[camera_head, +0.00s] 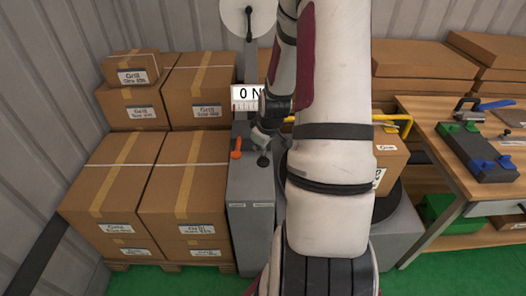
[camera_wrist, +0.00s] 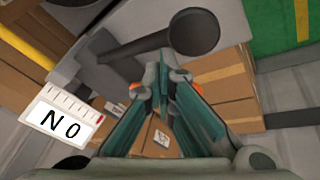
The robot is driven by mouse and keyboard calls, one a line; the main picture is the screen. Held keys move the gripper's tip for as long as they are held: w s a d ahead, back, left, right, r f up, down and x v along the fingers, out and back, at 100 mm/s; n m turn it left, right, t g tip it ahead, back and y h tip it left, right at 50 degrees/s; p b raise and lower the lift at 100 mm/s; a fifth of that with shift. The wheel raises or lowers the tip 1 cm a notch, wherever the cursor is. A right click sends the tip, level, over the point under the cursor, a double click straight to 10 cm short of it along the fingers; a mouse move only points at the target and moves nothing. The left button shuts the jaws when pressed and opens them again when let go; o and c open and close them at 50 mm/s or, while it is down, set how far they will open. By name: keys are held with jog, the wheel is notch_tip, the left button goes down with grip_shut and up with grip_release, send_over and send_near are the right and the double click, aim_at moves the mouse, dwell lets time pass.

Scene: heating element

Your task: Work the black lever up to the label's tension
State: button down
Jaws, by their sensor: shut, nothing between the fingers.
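The black lever (camera_head: 263,160) has a round knob and stands on the narrow grey console (camera_head: 250,205), right of an orange lever (camera_head: 236,155). My gripper (camera_head: 261,138) is just above the black knob in the head view; contact cannot be told. In the wrist view a large black knob on a dark shaft, apparently the lever (camera_wrist: 193,32), is beyond the fingertips. My gripper (camera_wrist: 163,78) is shut and empty there. The display (camera_head: 246,97) reads 0 N and also shows in the wrist view (camera_wrist: 62,112). A white label (camera_head: 378,178) on a carton is mostly hidden by my arm.
Stacked cartons (camera_head: 180,190) stand on a pallet left of the console. A wooden workbench (camera_head: 430,120) with tools is at right. A yellow bar (camera_head: 392,118) runs behind my arm. Green floor (camera_head: 180,282) is bare in front of the pallet.

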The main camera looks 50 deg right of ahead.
aim_at(261, 159)
jog(key=shift+s+a+f+b, duration=0.15)
jog(key=shift+s+a+f, duration=0.1)
jog(key=shift+f, duration=0.45)
jog(key=shift+s+a+f+b, duration=0.1)
jog(key=shift+s+a+f, duration=0.15)
jog(key=shift+f, duration=0.5)
jog(key=shift+s+a+f+b, duration=0.15)
jog(key=shift+a+f, duration=0.1)
jog(key=shift+f, duration=0.45)
dwell(2.3)
dwell(0.5)
jog(key=shift+w+d+r+p, duration=0.4)
jog(key=shift+r+p, duration=0.2)
jog(key=shift+r, duration=0.6)
jog(key=shift+w+d+r+p, duration=0.35)
jog(key=shift+r+p, duration=0.2)
jog(key=shift+r, duration=0.6)
jog(key=shift+w+d+r+p, duration=0.3)
jog(key=shift+d+r+p, duration=0.25)
jog(key=shift+r, duration=0.65)
jog(key=shift+a, duration=0.1)
jog(key=shift+w+d+r+p, duration=0.25)
jog(key=shift+r+p, duration=0.1)
jog(key=shift+r, duration=0.4)
jog(key=shift+w+d+r+p, duration=0.2)
jog(key=shift+d+r+p, duration=0.1)
jog(key=shift+r, duration=0.5)
jog(key=shift+w+d+r+p, duration=0.2)
jog(key=shift+r+p, duration=0.15)
jog(key=shift+r, duration=0.4)
